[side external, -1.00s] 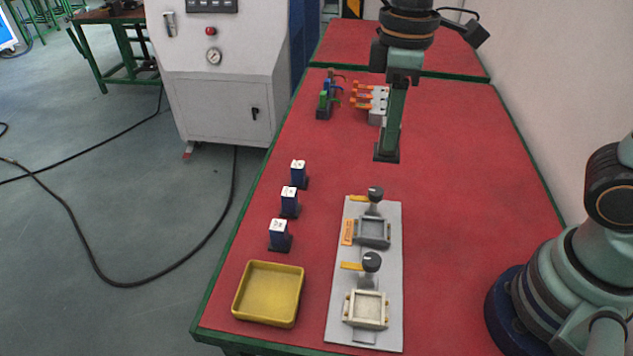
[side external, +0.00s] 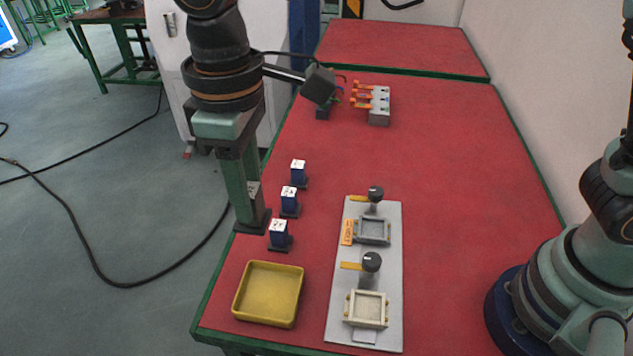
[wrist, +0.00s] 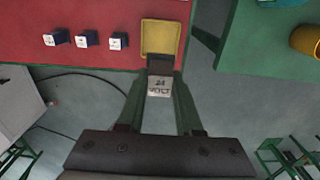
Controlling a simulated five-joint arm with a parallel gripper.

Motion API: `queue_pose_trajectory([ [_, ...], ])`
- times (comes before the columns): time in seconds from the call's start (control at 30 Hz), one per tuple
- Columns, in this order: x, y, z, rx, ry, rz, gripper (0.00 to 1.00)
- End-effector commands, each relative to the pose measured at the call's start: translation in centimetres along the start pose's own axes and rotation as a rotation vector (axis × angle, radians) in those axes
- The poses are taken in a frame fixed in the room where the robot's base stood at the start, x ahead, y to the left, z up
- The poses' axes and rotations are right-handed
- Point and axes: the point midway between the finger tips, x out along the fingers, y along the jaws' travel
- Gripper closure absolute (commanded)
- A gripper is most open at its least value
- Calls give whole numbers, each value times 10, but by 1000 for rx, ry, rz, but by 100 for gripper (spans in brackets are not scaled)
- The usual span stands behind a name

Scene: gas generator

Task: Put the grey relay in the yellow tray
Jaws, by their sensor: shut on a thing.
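My gripper (side external: 252,220) is shut on the grey relay (wrist: 160,87), whose pale face reads "24 VOLT" in the wrist view. In the side view my fingers hide most of the relay. The gripper hangs near the table's left edge, beyond the yellow tray (side external: 268,293) and left of the blue relays. The tray is empty and lies near the front left corner of the table. It also shows in the wrist view (wrist: 160,38), just past the held relay.
Several blue relays with white tops (side external: 279,235) stand in a row behind the tray. A grey plate with two sockets and black knobs (side external: 393,280) lies to the tray's right. Lever parts (side external: 378,104) stand farther back.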

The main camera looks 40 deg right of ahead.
Motion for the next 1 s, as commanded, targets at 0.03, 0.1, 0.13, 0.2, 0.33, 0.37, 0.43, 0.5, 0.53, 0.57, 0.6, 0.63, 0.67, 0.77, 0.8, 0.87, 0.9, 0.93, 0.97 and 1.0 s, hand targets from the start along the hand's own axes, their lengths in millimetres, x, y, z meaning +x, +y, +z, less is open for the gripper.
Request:
queue_pose_trajectory([
  [0.03,10,-1,1,0,-6,0,100],
  [0.1,25,0,2,0,-7,0,100],
  [0.13,33,0,2,0,-8,0,100],
  [0.2,50,0,2,0,-7,0,100],
  [0.33,82,0,2,0,-7,0,100],
  [0.37,90,0,2,0,-8,0,100],
  [0.43,106,0,2,-1,-8,0,100],
  [0.5,121,0,2,-1,-8,0,100],
  [0.53,127,0,2,-1,-6,0,100],
  [0.57,132,0,2,-1,-6,0,100],
  [0.6,137,0,2,-1,-4,0,100],
  [0.63,141,0,2,-1,-4,0,100],
  [0.67,144,0,1,-1,-3,0,100],
  [0.77,149,0,1,-1,-2,0,100],
  [0.8,152,0,1,-1,-2,0,100],
  [0.87,159,0,2,-1,-3,0,100],
  [0.9,165,0,2,-1,-6,0,100],
  [0.93,170,0,2,-1,-5,0,100],
  [0.97,175,0,2,-1,-6,0,100],
  [1.0,180,0,2,-1,-5,0,100],
])
